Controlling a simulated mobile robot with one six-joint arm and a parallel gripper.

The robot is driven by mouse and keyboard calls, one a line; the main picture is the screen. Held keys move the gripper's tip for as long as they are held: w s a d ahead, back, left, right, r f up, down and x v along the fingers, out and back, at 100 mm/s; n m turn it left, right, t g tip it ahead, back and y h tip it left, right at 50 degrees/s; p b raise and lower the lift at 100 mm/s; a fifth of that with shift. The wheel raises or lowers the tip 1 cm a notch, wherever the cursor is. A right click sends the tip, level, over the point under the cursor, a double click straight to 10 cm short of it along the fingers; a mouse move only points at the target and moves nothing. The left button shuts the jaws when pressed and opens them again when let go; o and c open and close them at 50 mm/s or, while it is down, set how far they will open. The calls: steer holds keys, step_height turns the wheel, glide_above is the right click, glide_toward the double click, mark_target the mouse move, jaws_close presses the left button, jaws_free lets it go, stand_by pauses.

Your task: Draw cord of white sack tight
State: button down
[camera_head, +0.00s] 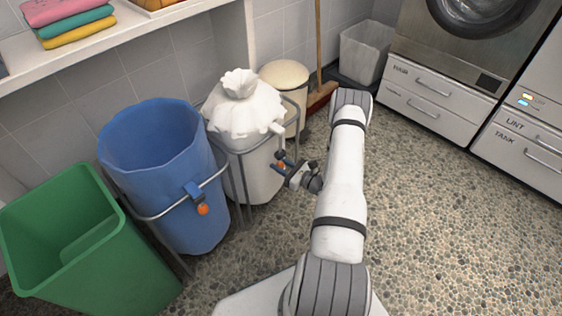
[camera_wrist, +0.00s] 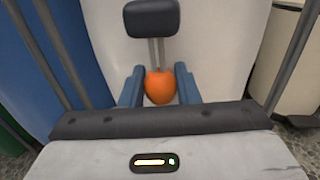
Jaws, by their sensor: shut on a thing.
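The white sack (camera_head: 258,108) hangs in a grey wire stand, and its neck is gathered into a ruffled bunch on top. It also fills the middle of the wrist view (camera_wrist: 215,45). A dark cord lock (camera_wrist: 152,18) sits on its front, with two cord strands running down to an orange bead (camera_wrist: 159,87). My gripper (camera_wrist: 159,90) is shut on the orange bead, with a blue finger on each side. In the head view my gripper (camera_head: 284,165) is at the front right of the sack, just below the cord lock (camera_head: 281,154).
A blue sack (camera_head: 165,160) in its own stand, with a cord lock and orange bead (camera_head: 203,209), is left of the white sack. A green bin (camera_head: 100,255) is at far left. A cream bin (camera_head: 285,75) and broom (camera_head: 320,92) stand behind. The floor at right is clear.

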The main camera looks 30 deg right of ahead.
steer(key=shift+f, duration=0.45)
steer(key=c, duration=1.3)
jaws_free()
steer(key=shift+f, duration=0.1)
steer(key=shift+o, duration=0.9)
steer(key=p+v, duration=0.2)
steer(key=v, duration=0.6)
steer(key=shift+w, duration=0.1)
